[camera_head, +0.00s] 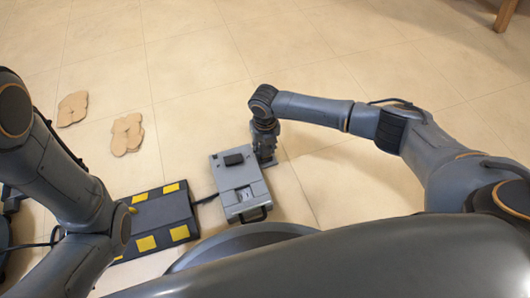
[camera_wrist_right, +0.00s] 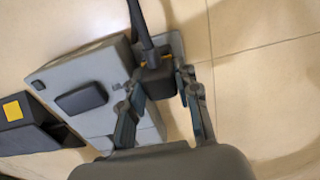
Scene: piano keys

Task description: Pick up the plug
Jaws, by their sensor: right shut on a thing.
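The plug is a dark block (camera_wrist_right: 156,88) with a thick dark cable (camera_wrist_right: 140,22) running up from it in the right wrist view. My right gripper (camera_wrist_right: 160,80) is shut on the plug, with one finger on each side of it. In the head view, my right gripper (camera_head: 265,154) points down at the right edge of a grey box (camera_head: 240,198). The plug is hidden there behind the gripper and wrist. I cannot tell whether the plug is seated or free. My left arm is at the left of the head view, but its gripper is not in view.
The grey box has a black raised pad (camera_head: 233,159) on top. Left of it lies a black platform (camera_head: 160,214) with yellow patches. Two tan flat pieces (camera_head: 127,134) (camera_head: 72,108) lie farther left. A wooden leg (camera_head: 505,15) stands top right. The tiled floor beyond is clear.

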